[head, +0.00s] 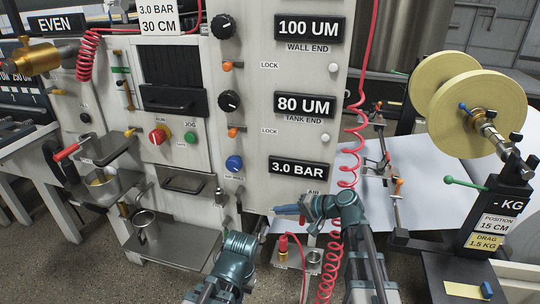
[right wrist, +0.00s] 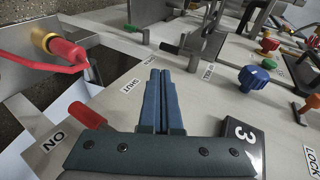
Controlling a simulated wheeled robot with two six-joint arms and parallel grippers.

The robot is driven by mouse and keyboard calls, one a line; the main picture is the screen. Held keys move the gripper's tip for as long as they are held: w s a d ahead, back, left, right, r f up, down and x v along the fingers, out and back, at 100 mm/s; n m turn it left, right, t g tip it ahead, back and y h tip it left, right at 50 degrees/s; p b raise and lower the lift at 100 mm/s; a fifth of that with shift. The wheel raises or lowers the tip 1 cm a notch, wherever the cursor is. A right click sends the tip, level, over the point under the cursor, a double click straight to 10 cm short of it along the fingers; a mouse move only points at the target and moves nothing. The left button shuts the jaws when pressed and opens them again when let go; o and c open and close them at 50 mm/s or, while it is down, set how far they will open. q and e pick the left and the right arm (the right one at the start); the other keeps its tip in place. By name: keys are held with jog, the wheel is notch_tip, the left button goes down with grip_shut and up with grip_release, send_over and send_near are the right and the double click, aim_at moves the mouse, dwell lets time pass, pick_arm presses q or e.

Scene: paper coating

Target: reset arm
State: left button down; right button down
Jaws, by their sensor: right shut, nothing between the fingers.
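My right gripper (head: 279,209) is in front of the lower part of the white control panel (head: 240,120), just below the 3.0 BAR sign (head: 300,170). In the right wrist view its two dark blue fingers (right wrist: 160,75) lie together with nothing between them. They are over the panel face, beside the SHUT label (right wrist: 132,86); contact cannot be told. My left arm (head: 235,262) comes in at the bottom, left of the right arm. Its fingers cannot be made out.
A red-handled fitting (head: 283,243) with a brass collar is below my right gripper. A coiled red hose (head: 350,130) hangs close to the right arm. A blue knob (head: 234,163) is on the panel to the left. Yellow rolls (head: 445,80) stand at right beside white sheet (head: 440,190).

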jog(key=s+a+f+n+g+h, duration=0.2)
jog(key=s+a+f+n+g, duration=0.15)
jog(key=s+a+f, duration=0.35)
jog(key=s+d+f+n+g+h, duration=0.25)
jog(key=s+h, duration=0.25)
jog(key=s, duration=0.3)
jog(key=s+d+f+n+g+h, duration=0.1)
jog(key=s+d+f+n+h, duration=0.15)
jog(key=s+h, duration=0.35)
notch_tip(320, 180, up, 27)
jog(key=s+y+p, duration=0.1)
jog(key=p, duration=2.5)
jog(key=shift+f, duration=0.15)
jog(key=shift+s, duration=0.1)
